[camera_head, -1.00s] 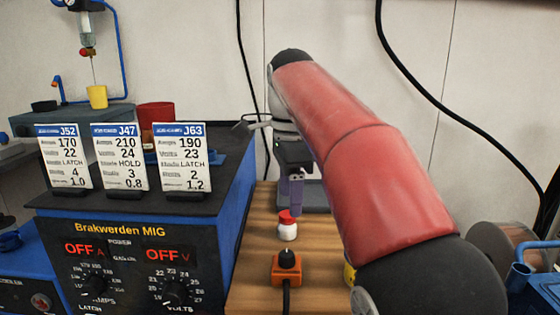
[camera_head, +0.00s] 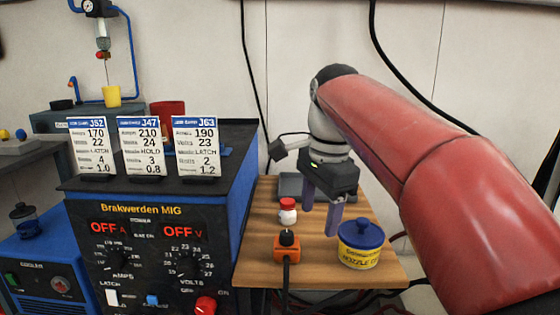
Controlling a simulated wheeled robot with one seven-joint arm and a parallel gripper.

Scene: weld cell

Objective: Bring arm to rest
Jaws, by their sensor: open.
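My red arm reaches in from the right side of the head view. My gripper (camera_head: 322,208) hangs at its far end, pointing down over the wooden bench top (camera_head: 262,222). Its two purple-grey fingers are apart, with nothing between them. A small white bottle with a red cap (camera_head: 287,211) stands just left of the fingers. A yellow tub with a blue lid (camera_head: 360,245) stands to the right and nearer.
An orange box with a black knob (camera_head: 288,247) and cable is at the bench front. The Brakwerden MIG welder (camera_head: 140,210) stands left, displays reading OFF, with three cards, J52, J47 and J63 (camera_head: 195,147), on top.

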